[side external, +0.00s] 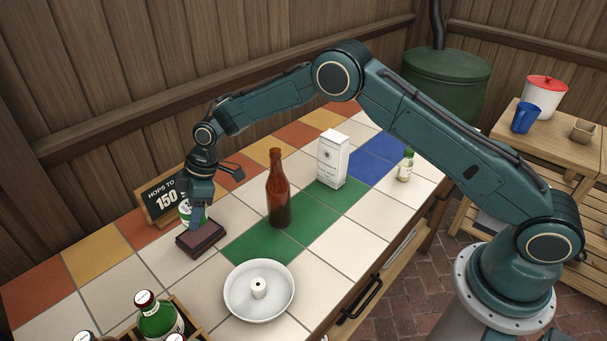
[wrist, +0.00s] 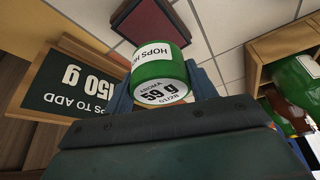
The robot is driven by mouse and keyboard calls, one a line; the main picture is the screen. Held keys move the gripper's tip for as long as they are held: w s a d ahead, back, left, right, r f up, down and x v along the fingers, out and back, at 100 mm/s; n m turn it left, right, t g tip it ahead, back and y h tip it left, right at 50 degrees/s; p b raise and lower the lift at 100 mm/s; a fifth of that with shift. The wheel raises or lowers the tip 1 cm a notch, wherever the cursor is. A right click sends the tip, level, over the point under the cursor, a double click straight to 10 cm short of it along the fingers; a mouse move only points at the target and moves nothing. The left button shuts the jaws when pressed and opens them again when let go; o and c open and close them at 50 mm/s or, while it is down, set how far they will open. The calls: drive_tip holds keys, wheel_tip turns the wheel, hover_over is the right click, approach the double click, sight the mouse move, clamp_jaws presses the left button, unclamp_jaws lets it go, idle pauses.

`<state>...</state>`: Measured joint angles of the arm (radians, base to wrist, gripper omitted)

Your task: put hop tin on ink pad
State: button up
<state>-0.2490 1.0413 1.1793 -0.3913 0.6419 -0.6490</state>
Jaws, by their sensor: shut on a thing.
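The hop tin (wrist: 160,58), green and white with a "HOPS" label and "59 g" on its end, is between the fingers of my gripper (wrist: 163,88). In the side external view the tin (side external: 184,211) is partly hidden behind my gripper (side external: 195,215). The ink pad (side external: 201,240) is a dark maroon block on the tiles, just below the gripper. In the wrist view the ink pad (wrist: 155,22) shows just beyond the tin, partly covered by it. I cannot tell whether tin and pad touch.
A chalkboard sign (side external: 158,199) reading "150" stands close behind the gripper. A brown bottle (side external: 278,195), a white carton (side external: 332,160) and a white round dish (side external: 259,305) stand to the right.

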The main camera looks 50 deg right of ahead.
sight(199, 232)
drive_tip(key=shift+f, duration=2.2)
drive_tip(key=shift+f, duration=0.1)
drive_tip(key=o, duration=1.1)
drive_tip(key=v, duration=1.2)
drive_tip(key=shift+s+d, duration=0.1)
